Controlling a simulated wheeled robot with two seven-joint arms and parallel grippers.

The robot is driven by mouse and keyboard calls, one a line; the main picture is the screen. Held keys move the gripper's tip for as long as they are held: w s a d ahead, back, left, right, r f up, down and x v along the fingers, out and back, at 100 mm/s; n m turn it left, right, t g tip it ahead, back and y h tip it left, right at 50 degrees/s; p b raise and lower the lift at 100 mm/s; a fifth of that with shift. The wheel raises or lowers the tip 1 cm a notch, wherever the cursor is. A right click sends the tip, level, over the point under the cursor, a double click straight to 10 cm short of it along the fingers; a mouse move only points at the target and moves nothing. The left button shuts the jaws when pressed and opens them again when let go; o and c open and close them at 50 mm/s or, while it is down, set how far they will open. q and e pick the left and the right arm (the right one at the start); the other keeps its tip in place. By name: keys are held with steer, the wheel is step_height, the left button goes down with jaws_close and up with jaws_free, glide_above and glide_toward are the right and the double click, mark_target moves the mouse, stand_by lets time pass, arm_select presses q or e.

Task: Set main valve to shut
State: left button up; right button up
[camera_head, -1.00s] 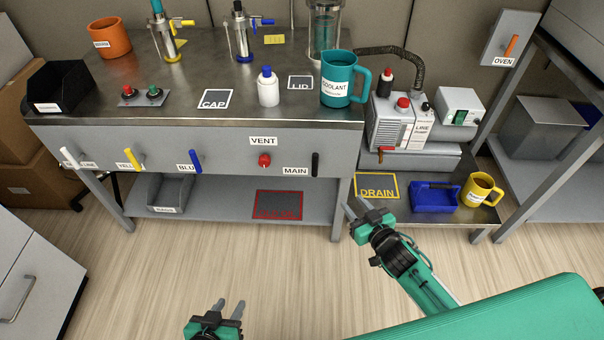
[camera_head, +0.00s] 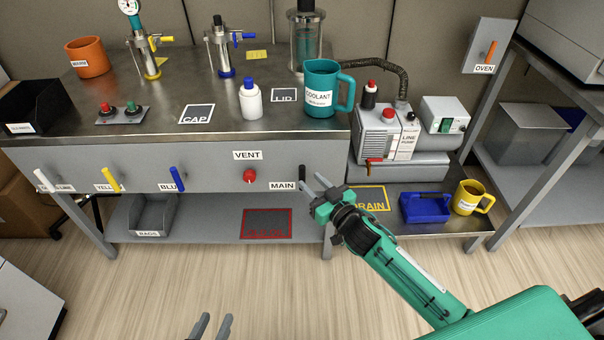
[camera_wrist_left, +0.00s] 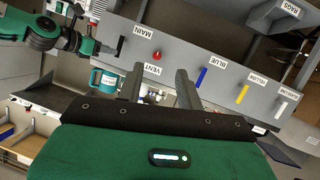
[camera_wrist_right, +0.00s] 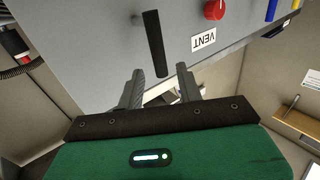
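The main valve handle (camera_head: 302,178) is a black lever on the grey front panel, right of the MAIN label (camera_head: 283,186). It stands upright in the head view and also shows in the right wrist view (camera_wrist_right: 155,45) and left wrist view (camera_wrist_left: 122,46). My right gripper (camera_head: 316,184) is open and empty, just right of the lever. In the right wrist view its fingers (camera_wrist_right: 160,82) are apart, with the lever just beyond the tips; I see no contact. My left gripper (camera_head: 212,324) is open and empty, low in front of the bench.
The red VENT knob (camera_head: 250,176) is left of the main lever. Blue (camera_head: 177,179), yellow (camera_head: 111,179) and white (camera_head: 42,180) levers line the panel. A teal coolant mug (camera_head: 321,88) stands above near the bench edge. A line pump (camera_head: 385,135) stands to the right.

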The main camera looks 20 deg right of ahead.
mark_target(304, 175)
steer(key=x, duration=0.3)
steer(key=shift+w+a, duration=0.1)
steer(key=shift+w, duration=0.25)
arm_select(q)
steer(key=shift+w+d+r+t+b, duration=0.2)
steer(key=shift+d+r+t+b, duration=0.2)
steer(key=shift+t, duration=0.3)
arm_select(e)
steer(key=shift+x, duration=0.85)
steer(key=shift+c, duration=0.5)
jaws_close()
